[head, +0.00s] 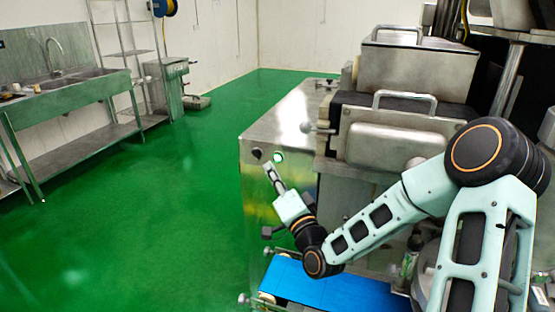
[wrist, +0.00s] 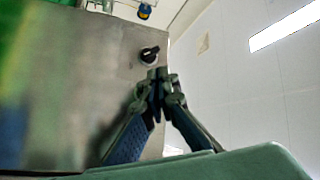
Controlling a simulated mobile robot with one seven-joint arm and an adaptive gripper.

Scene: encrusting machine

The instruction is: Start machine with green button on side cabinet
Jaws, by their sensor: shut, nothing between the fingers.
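The steel side cabinet (head: 262,190) of the machine stands at the centre of the head view. Near the top of its front face are a round button with a white ring and green centre (head: 279,156) and, to its left, a black knob (head: 257,154). My gripper (head: 268,168) is shut and empty, its tips just below and between the two in the picture. In the wrist view the shut fingertips (wrist: 160,73) are just below the black rotary knob (wrist: 149,55). The green button does not show there. I cannot tell whether the tips touch the panel.
A blue conveyor belt (head: 330,288) lies below my forearm. The machine's steel housings with handles (head: 405,135) stand to the right. A sink bench (head: 70,95) is at the far left. The green floor (head: 150,220) left of the cabinet is clear.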

